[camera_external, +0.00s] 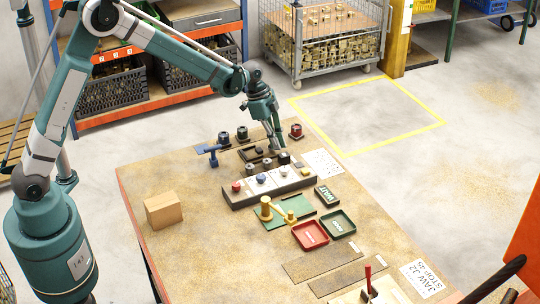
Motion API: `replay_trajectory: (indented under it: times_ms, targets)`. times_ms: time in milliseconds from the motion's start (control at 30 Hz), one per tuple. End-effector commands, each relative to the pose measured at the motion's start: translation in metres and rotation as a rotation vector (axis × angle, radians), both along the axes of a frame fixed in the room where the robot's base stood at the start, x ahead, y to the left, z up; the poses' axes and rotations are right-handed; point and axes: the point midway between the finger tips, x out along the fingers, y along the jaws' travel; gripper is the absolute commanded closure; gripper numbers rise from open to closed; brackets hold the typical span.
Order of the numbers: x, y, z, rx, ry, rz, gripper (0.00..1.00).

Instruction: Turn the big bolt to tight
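My gripper (277,143) points down over the far part of the workbench, just above or at a group of small dark parts. Its fingers are too small to tell whether they are open or shut, or whether they touch anything. Dark round pieces (251,168) stand in a row there, and one (284,158) is right below my gripper. In front is a pale panel (246,192) with a dark front, bearing a red knob (236,187), a blue-grey knob (261,179) and another knob (284,170). I cannot tell which piece is the big bolt, or any tight mark.
On the workbench (215,250) are a cardboard box (163,210), a blue fixture (210,152), a green plate (290,218) with brass parts, a red tray (310,235) and a green tray (337,224). A red handle (368,279) stands near the front. The left-front bench top is clear.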

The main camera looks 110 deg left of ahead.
Motion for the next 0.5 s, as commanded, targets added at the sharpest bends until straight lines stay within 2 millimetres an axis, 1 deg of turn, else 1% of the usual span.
replay_trajectory:
  times_ms: [33, 267, 367, 500]
  targets:
    - [-0.018, 0.012, -0.003, 0.01, 0.019, 0.016, 1.0]
    - [-0.018, 0.012, -0.001, 0.01, 0.019, 0.016, 1.0]
    - [-0.019, 0.012, 0.002, 0.01, 0.019, 0.015, 1.0]
    - [-0.021, 0.011, 0.012, 0.009, 0.018, 0.014, 1.0]
